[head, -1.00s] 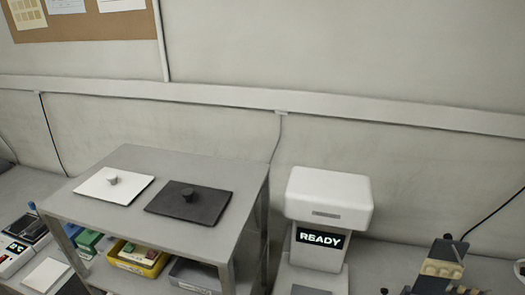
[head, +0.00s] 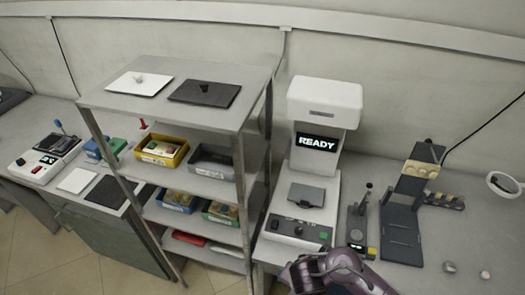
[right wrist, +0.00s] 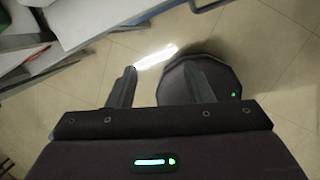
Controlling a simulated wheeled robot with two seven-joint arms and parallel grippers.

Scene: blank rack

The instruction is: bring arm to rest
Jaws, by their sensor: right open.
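My right gripper (right wrist: 162,88) shows in the right wrist view with its two fingers apart and nothing between them. It hangs over the tiled floor (right wrist: 255,40), with a dark round shape partly behind the right finger. In the head view, part of my purple-grey arm (head: 340,271) shows at the bottom edge, in front of the bench; its fingertips cannot be made out there. My left gripper is in neither view.
A shelf rack (head: 258,78) holds a white plate (head: 140,84), a black plate (head: 205,92) and several bins. Right of it stand a white machine reading READY (head: 325,100), a small lever device (head: 357,228) and a dark stand (head: 400,228). A bench edge and shelving are at upper left in the wrist view.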

